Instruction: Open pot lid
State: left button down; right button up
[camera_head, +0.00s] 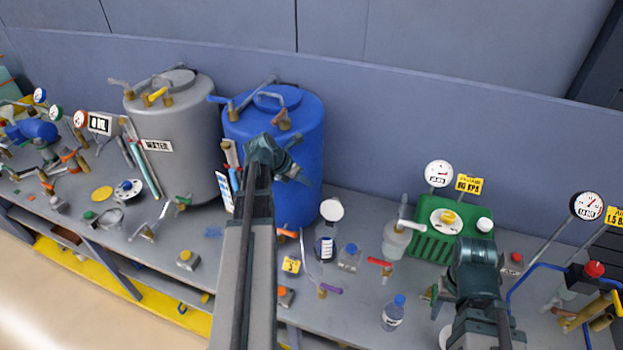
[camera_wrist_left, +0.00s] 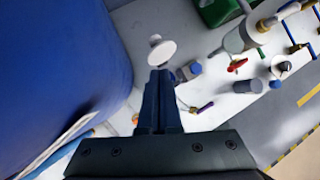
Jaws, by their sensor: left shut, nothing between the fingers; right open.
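A blue tank (camera_head: 300,120) stands against the back wall, with a round lid (camera_head: 279,97) on its top; the lid looks seated. A grey tank (camera_head: 180,130) with a "WATER" label and its own round lid (camera_head: 174,79) stands to its left. My left gripper (camera_head: 295,172) is in front of the blue tank, below its lid. In the left wrist view its fingers (camera_wrist_left: 160,76) are shut and empty, with the blue tank (camera_wrist_left: 60,70) filling the left side. My right gripper (camera_head: 475,258) is in front of the green box; its fingers are mostly hidden by the arm.
The grey bench is crowded. A green box (camera_head: 428,240), a gauge (camera_head: 438,174), a small bottle (camera_head: 393,313) and several valves stand on the right. A white disc (camera_head: 331,209) stands right of the blue tank. Pipes and valves ring both tank tops.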

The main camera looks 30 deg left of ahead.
pick_arm(q)
jog(key=m+g+y+b, duration=0.1)
jog(key=m+g+b, duration=0.15)
jog(key=m, duration=1.25)
send_over(333, 208)
jog(key=s+a, duration=0.1)
jog(key=a, duration=0.3)
notch_tip(333, 208, down, 4)
jog(key=w+d+f+m+g+y, duration=0.1)
jog(key=w+f+m+g+y, duration=0.1)
jog(key=w+m, duration=0.7)
jog(key=m+g, duration=0.1)
jog(key=m, duration=0.6)
jog(key=shift+w+d+f+m, duration=0.25)
jog(key=shift+d+m, duration=0.05)
notch_tip(333, 208, down, 11)
jog(key=b, duration=1.1)
jog(key=s+r+p, duration=0.1)
jog(key=s+r, duration=0.1)
jog(key=s, duration=0.1)
jog(key=shift+d+p, duration=0.35)
